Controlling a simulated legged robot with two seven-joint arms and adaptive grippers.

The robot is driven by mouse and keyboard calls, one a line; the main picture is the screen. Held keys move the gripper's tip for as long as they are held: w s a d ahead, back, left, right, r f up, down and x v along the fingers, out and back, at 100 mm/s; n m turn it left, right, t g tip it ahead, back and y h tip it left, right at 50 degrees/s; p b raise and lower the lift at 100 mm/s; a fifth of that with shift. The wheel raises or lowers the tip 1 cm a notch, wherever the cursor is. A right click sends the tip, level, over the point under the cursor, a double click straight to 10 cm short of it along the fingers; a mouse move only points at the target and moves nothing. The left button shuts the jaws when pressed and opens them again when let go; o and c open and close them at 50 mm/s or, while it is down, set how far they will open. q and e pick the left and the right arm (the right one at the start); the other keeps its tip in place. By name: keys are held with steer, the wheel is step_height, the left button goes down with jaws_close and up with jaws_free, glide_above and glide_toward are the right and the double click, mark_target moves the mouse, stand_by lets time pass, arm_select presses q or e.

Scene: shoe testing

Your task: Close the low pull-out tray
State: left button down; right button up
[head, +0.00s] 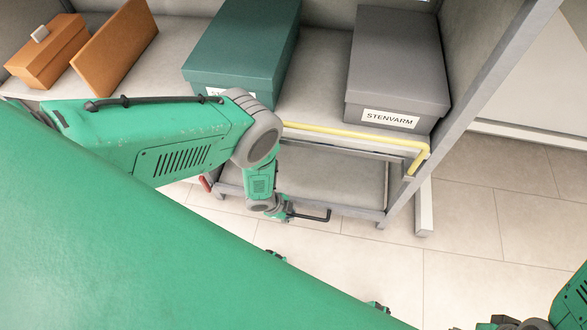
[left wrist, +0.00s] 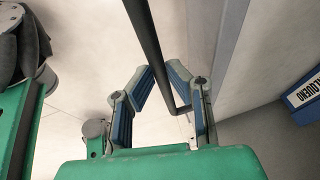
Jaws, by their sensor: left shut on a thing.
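The low pull-out tray (head: 335,180) is a grey, flat tray at the bottom of the shelf unit, below the yellow rail, in the head view. It stands at least partly out from under the shelf above. A dark bar handle (head: 318,216) sticks out at its front. My left gripper (head: 288,211) reaches down to this handle. In the left wrist view the dark bar (left wrist: 150,45) passes between the fingers of my left gripper (left wrist: 163,95), which is shut on it. My arm hides the tray's left part.
The shelf above holds a green box (head: 240,45), a grey box (head: 397,65) labelled STENVARM and orange boxes (head: 45,50). A yellow rail (head: 350,134) runs along its front. A grey post (head: 455,110) stands at the right. The tiled floor (head: 390,260) before the tray is clear.

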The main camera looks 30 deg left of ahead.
arm_select(q)
steer(key=shift+w, duration=0.1)
steer(key=shift+w+a, duration=0.15)
steer(key=shift+a, duration=0.3)
steer(key=c, duration=1.6)
jaws_free()
steer(key=shift+f, duration=0.1)
steer(key=shift+d, duration=0.45)
steer(key=shift+a+r, duration=0.2)
steer(key=shift+r, duration=0.3)
steer(key=s+a, duration=0.8)
steer(key=a, duration=0.1)
steer(key=shift+s+r, duration=0.1)
arm_select(e)
steer(key=shift+a+r, duration=0.25)
steer(key=shift+a, duration=0.3)
arm_select(q)
steer(key=shift+s, duration=0.1)
arm_select(e)
steer(key=shift+f, duration=0.1)
